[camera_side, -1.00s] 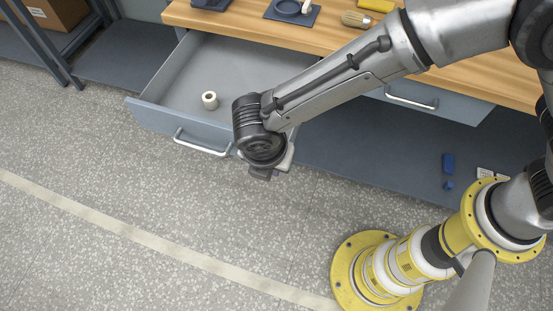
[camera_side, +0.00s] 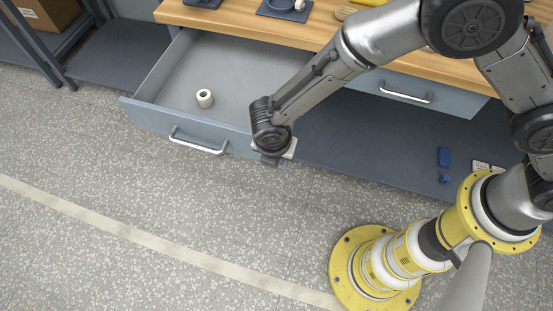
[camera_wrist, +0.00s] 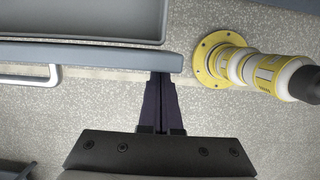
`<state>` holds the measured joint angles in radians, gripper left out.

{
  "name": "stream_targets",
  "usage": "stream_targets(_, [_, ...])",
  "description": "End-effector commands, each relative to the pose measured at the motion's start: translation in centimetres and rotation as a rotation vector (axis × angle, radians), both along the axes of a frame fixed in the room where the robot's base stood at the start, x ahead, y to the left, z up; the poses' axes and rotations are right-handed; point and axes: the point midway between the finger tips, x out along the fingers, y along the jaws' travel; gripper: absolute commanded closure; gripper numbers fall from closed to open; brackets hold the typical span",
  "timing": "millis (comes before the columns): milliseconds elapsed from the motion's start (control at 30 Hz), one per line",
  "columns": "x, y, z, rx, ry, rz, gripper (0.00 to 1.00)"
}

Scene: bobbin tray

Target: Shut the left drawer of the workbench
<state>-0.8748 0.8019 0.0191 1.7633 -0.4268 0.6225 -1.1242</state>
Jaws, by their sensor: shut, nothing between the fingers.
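The left drawer (camera_side: 150,112) of the workbench stands pulled out, its blue-grey front and pale handle (camera_side: 198,146) facing the floor side. In the wrist view, the drawer front (camera_wrist: 90,56) crosses the upper left, with its handle (camera_wrist: 28,82) at the left edge. My gripper (camera_side: 270,162) is at the right end of the drawer front, fingers pointing down. In the wrist view, its dark fingers (camera_wrist: 162,78) are together and empty, just at the front's right end. I cannot tell whether they touch it. The forearm hides part of the drawer's right side.
A white bobbin (camera_side: 204,98) stands inside the drawer. The right drawer (camera_side: 405,85) is shut. Blue pieces (camera_side: 444,156) lie on the lower shelf. The speckled floor (camera_side: 120,180) before the left drawer is clear. A shelf rack with a cardboard box (camera_side: 50,12) stands far left.

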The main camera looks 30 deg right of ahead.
Motion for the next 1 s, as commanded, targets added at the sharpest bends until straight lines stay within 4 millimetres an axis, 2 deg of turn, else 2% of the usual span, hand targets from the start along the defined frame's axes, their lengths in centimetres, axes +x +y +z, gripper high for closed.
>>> stream_targets(267, [0.1,-0.1,0.0,-0.001,0.001,0.0,1.0])
stream_targets(467, [1.4,-1.4,0.0,-0.002,0.0,-0.003,1.0])
stream_targets(667, [4.3,-4.4,0.0,0.0,-0.001,-0.006,1.0])
stream_targets(1000, [11.0,-11.1,0.0,0.0,-0.001,-0.006,1.0])
